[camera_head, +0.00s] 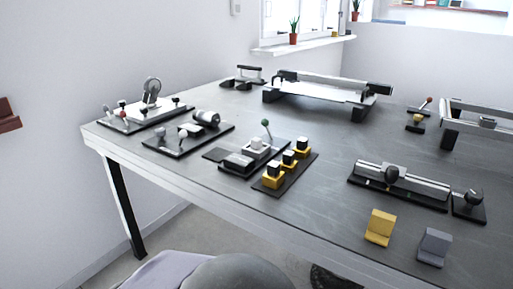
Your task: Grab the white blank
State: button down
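A small white block (258,142), which looks like the white blank, sits on a grey and black fixture (240,161) near the middle of the table. Just right of it, a dark tray (297,176) carries a diagonal row of yellow holders (271,181). Dark pieces with pale tops (288,157) sit in these holders; I cannot tell whether any of them is also a white blank. My gripper is not in view.
A green-knobbed lever (266,124) stands close behind the white block. Metal fixtures stand left (187,133), right (402,185) and at the back (320,90) of the grey table. Yellow (380,228) and grey (433,246) blocks stand near the front edge.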

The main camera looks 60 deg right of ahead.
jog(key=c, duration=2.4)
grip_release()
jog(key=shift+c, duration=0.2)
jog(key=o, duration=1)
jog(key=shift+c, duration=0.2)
